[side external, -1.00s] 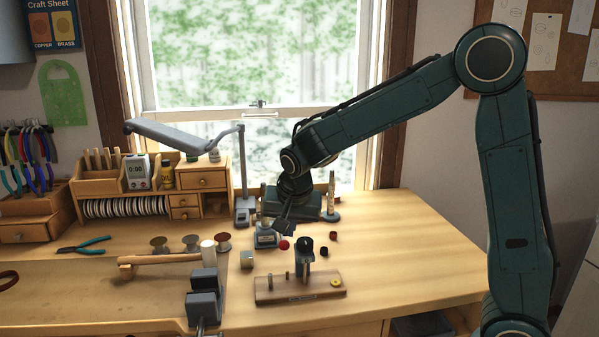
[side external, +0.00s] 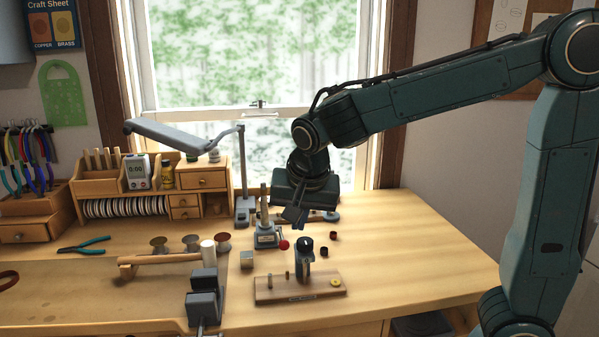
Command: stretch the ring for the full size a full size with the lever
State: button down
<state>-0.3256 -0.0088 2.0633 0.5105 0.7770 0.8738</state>
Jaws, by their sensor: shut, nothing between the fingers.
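A small grey-blue ring stretcher (side external: 266,238) with an upright tapered post (side external: 264,208) stands on the bench in front of the window. Its lever ends in a red ball (side external: 284,244) low at the right. I cannot make out a ring on the post at this size. My gripper (side external: 295,219) points down just right of the post and above the red ball. Its fingers are shut and empty, and they look apart from the lever.
A wooden board (side external: 270,293) with a small upright tool and a yellow ring-like piece (side external: 335,282) lies in front. The bench's right side is clear.

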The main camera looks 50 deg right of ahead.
jog(key=c, duration=1.5)
grip_release()
jog(key=shift+w, duration=0.1)
jog(key=shift+o, duration=0.2)
jog(key=w, duration=0.1)
notch_tip(320, 180, up, 3)
jog(key=n+g+y, duration=0.1)
jog(key=g+y, duration=0.1)
jog(key=y, duration=0.2)
send_over(281, 237)
jog(key=s, duration=0.4)
jog(key=shift+s+d+f, duration=0.1)
jog(key=shift+s+f, duration=0.1)
jog(key=shift+f+y, duration=0.1)
jog(key=shift+y, duration=0.2)
jog(key=x, duration=1.3)
jog(key=shift+f, duration=0.35)
